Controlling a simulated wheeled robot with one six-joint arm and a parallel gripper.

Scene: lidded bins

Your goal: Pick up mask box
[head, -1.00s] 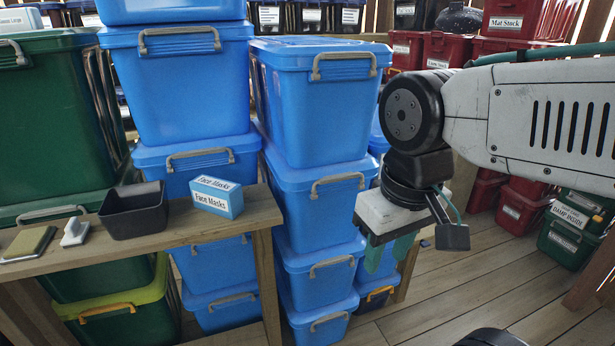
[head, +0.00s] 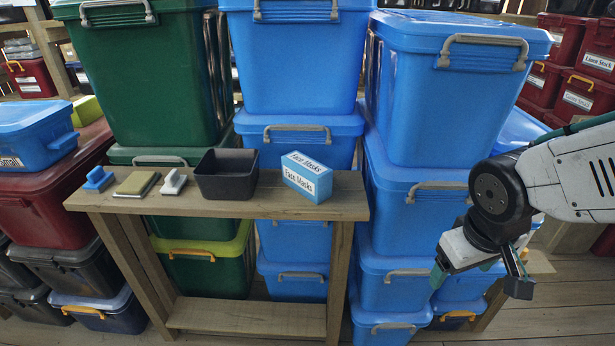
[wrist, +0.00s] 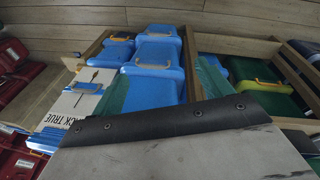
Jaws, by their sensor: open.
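The mask box (head: 307,177) is a small blue and white carton labelled "Face Masks". It sits upright near the right end of a narrow wooden table (head: 343,203) in the head view. My gripper (head: 437,278) hangs to the right of the table, in front of the blue bin stack, well apart from the box. Its green fingers are partly hidden in the head view. In the wrist view the two green fingers (wrist: 165,88) stand apart with nothing between them. I cannot make out the mask box in the wrist view.
On the table, left of the box, are a black open tray (head: 226,178), a white-handled brush (head: 173,181), a tan sponge-like pad (head: 137,183) and a blue brush (head: 98,179). Stacked blue bins (head: 415,120) stand behind and right of the table. Open floor shows at lower right.

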